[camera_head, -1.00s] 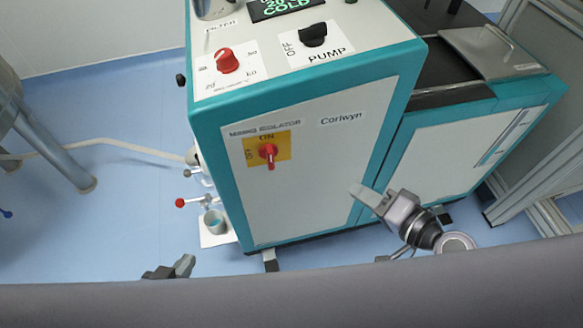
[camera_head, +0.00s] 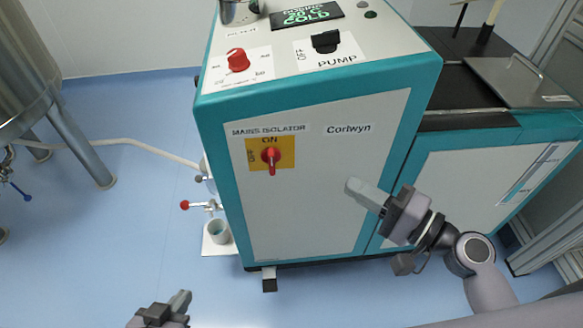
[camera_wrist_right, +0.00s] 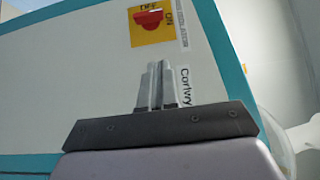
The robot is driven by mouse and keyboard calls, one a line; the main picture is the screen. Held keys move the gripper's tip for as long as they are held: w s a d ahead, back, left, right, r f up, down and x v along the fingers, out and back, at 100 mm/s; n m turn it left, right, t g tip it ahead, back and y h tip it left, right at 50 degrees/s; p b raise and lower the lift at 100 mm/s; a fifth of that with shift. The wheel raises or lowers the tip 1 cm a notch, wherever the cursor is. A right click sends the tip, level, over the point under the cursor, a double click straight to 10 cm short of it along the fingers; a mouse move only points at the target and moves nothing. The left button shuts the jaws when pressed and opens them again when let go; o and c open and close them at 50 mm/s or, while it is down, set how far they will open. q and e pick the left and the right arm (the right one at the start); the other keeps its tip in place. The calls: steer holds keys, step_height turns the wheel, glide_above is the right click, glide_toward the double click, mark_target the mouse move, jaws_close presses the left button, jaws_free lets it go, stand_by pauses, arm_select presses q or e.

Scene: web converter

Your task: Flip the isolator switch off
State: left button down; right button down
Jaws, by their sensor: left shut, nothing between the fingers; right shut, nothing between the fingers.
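The mains isolator switch (camera_head: 271,158) is a red rotary handle on a yellow plate (camera_head: 258,167) on the front of the teal and white machine. Its handle is upright in the head view, below the word ON; OFF is printed to its left. My right gripper (camera_head: 352,187) is shut and empty, to the right of and a little below the switch, apart from it. In the right wrist view the red switch (camera_wrist_right: 149,18) shows at the top, beyond the shut fingers (camera_wrist_right: 157,80). My left gripper (camera_head: 182,298) is shut and empty, low at the left, away from the machine.
The machine's top panel has a red knob (camera_head: 238,60) and a black PUMP switch (camera_head: 325,41). A small red-handled valve (camera_head: 186,205) and a cup (camera_head: 218,230) are at its left side. A steel tank (camera_head: 22,70) stands far left.

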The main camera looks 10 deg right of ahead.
steer(key=p, duration=0.2)
glide_toward(272, 162)
steer(key=w+a, duration=0.2)
steer(key=w, duration=0.3)
steer(key=shift+w+a+r, duration=0.1)
steer(key=shift+w+a, duration=0.15)
steer(key=shift+a, duration=0.5)
steer(key=shift+w+r, duration=0.1)
